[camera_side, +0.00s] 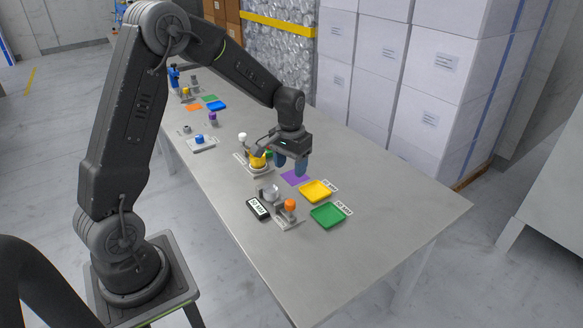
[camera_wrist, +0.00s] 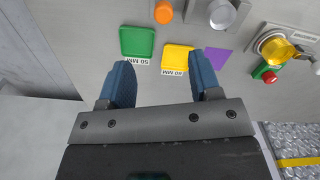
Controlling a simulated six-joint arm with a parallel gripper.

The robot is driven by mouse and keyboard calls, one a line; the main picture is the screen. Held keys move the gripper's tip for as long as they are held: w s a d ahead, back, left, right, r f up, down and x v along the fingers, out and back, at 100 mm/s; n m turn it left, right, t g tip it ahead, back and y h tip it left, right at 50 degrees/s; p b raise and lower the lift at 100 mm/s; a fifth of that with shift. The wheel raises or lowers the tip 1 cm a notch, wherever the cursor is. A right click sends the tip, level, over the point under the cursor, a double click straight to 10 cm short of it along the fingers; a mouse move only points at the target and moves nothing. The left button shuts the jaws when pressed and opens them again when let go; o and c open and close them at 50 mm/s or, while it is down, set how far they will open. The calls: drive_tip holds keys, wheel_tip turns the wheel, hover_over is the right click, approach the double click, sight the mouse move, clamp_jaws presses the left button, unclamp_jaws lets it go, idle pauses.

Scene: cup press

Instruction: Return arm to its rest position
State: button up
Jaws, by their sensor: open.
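My gripper (camera_side: 291,166) hangs above the table in the side view, near the purple square and the yellow cup-shaped piece. In the wrist view my gripper (camera_wrist: 160,84) shows two blue fingers spread wide apart with nothing between them. It is open and empty. The grey table (camera_side: 375,210) lies below. A yellow tray (camera_side: 316,191) and a green tray (camera_side: 328,215) sit on it to the right of the gripper in the side view. In the wrist view the green tray (camera_wrist: 138,41) and yellow tray (camera_wrist: 178,57) lie beyond the fingertips.
A fixture with an orange knob (camera_side: 290,205) stands near a black-edged display (camera_side: 257,208). A yellow piece (camera_side: 257,158) is on another fixture beside my gripper. A purple square (camera_side: 295,177) lies flat. White boxes (camera_side: 380,50) stack behind the table. The table's right end is clear.

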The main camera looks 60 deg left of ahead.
drive_tip(key=s+d+r+m+t, duration=0.1)
drive_tip(key=s+d+r+t, duration=0.1)
drive_tip(key=s+d+r, duration=0.45)
drive_tip(key=s+d+r+m+t, duration=0.15)
drive_tip(key=s+d+r, duration=0.25)
drive_tip(key=s+r, duration=0.4)
drive_tip(key=s+d+r+m+t, duration=0.1)
drive_tip(key=s+d+r+t, duration=0.1)
drive_tip(key=s, duration=0.5)
drive_tip(key=shift+d, duration=0.65)
